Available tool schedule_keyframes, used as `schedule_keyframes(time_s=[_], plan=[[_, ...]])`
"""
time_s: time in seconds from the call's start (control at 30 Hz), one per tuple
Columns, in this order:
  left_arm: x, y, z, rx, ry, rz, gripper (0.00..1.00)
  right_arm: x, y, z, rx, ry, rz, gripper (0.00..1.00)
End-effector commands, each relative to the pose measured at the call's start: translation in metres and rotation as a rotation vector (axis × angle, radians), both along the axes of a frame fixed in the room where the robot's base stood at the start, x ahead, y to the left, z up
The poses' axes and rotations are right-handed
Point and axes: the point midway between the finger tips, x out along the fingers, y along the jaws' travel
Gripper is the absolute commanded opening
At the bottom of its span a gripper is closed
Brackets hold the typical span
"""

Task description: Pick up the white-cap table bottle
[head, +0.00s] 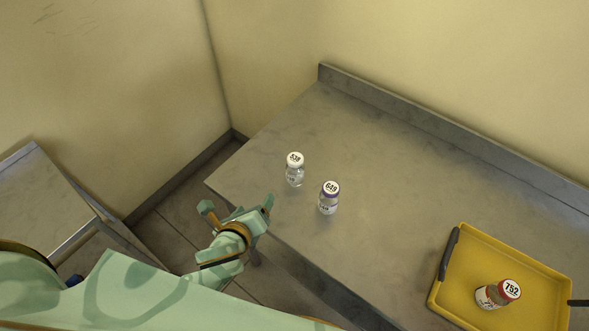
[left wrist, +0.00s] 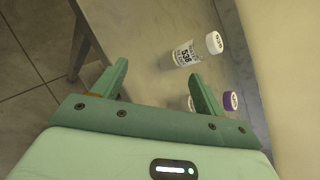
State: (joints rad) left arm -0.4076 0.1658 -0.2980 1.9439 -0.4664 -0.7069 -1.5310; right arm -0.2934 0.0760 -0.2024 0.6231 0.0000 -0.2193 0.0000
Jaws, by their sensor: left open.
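The white-cap bottle (head: 295,171) is a small clear vial marked 538, upright near the left edge of the grey table. It also shows in the left wrist view (left wrist: 198,50), ahead of the fingers. A purple-ringed bottle (head: 329,198) marked 649 stands just right of it, and its cap shows in the left wrist view (left wrist: 231,101) beside the right finger. My left gripper (head: 237,205) is open and empty at the table's left front edge, short of the white-cap bottle and apart from it. My right gripper is not in view.
A yellow tray (head: 463,238) with a dark handle sits at the table's right, holding a red-cap bottle (head: 497,294) marked 752. The table (head: 400,180) has a raised back edge along the wall. Another grey surface (head: 40,205) stands at far left, across a floor gap.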

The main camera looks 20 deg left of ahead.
Motion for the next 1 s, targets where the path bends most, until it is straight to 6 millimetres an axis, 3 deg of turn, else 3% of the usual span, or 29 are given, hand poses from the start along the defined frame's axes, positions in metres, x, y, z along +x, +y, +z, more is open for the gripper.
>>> schedule_keyframes(time_s=[0.2, 0.33, 0.47, 0.73, 1.0], plan=[[0.016, -0.031, 0.012, 0.404, -0.108, -0.349, 0.72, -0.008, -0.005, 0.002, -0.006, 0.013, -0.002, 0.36], [0.021, -0.042, 0.013, 0.533, -0.147, -0.448, 0.72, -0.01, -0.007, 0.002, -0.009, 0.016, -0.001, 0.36], [0.041, -0.046, 0.006, 0.562, -0.157, -0.468, 0.72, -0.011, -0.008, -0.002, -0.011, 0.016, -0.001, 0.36], [0.1, -0.052, -0.021, 0.557, -0.154, -0.465, 0.72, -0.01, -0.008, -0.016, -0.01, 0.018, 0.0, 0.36], [0.125, -0.053, -0.032, 0.556, -0.153, -0.464, 0.72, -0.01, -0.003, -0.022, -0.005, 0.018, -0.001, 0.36]])
